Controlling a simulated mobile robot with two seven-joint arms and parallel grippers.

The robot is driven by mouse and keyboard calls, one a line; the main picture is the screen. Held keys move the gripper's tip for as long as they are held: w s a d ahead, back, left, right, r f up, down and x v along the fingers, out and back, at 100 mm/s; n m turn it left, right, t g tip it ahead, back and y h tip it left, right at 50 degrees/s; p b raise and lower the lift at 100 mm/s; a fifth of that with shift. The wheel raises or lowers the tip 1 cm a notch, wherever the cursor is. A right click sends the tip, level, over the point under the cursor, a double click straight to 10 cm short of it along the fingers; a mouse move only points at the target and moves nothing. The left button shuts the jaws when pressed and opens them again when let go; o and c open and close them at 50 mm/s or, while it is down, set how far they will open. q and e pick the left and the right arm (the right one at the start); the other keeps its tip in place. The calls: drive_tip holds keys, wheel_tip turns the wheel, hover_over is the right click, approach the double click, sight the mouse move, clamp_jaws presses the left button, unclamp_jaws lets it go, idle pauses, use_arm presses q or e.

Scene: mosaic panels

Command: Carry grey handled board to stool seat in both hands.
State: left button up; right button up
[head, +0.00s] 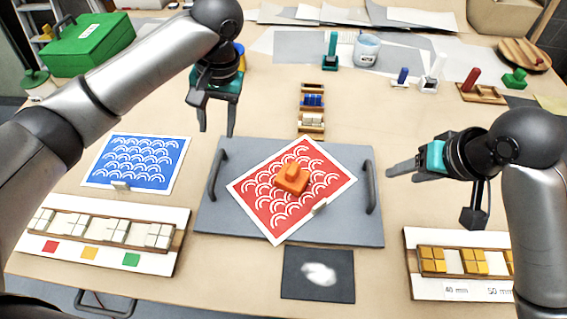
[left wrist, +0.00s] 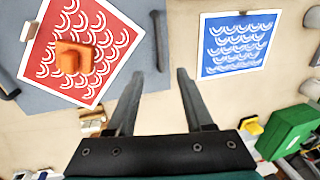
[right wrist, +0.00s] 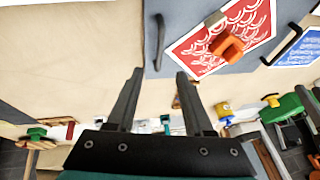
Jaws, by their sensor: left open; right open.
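The grey board (head: 230,223) lies flat on the table in the head view, with a dark handle on its left side (head: 217,175) and another on its right side (head: 370,187). A red patterned sheet (head: 265,205) lies tilted on it, with an orange block (head: 291,180) on the sheet. My left gripper (head: 217,132) is open and empty above the board's far left corner. My right gripper (head: 390,170) is open and empty to the right of the right handle, apart from it. The board also shows in the left wrist view (left wrist: 95,20) and right wrist view (right wrist: 180,20). I cannot make out the stool.
A blue patterned sheet (head: 140,162) lies left of the board. Tile trays stand at front left (head: 165,262) and front right (head: 425,290). A dark card (head: 300,288) lies just in front of the board. A small wooden rack (head: 312,88) stands behind it; a green box (head: 92,45) is far left.

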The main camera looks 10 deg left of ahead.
sight(217, 164)
use_arm(q)
drive_tip(key=a+f, duration=0.1)
drive_tip(key=f, duration=0.4)
drive_tip(key=a+f, duration=0.1)
drive_tip(key=f, duration=0.8)
drive_tip(key=shift+s+a+f, duration=0.15)
drive_tip(key=shift+a+f, duration=0.25)
use_arm(e)
drive_tip(key=x, duration=1.5)
drive_tip(key=shift+f, duration=0.1)
use_arm(q)
clamp_jaws()
use_arm(e)
clamp_jaws()
use_arm(q)
drive_tip(key=shift+r, duration=0.2)
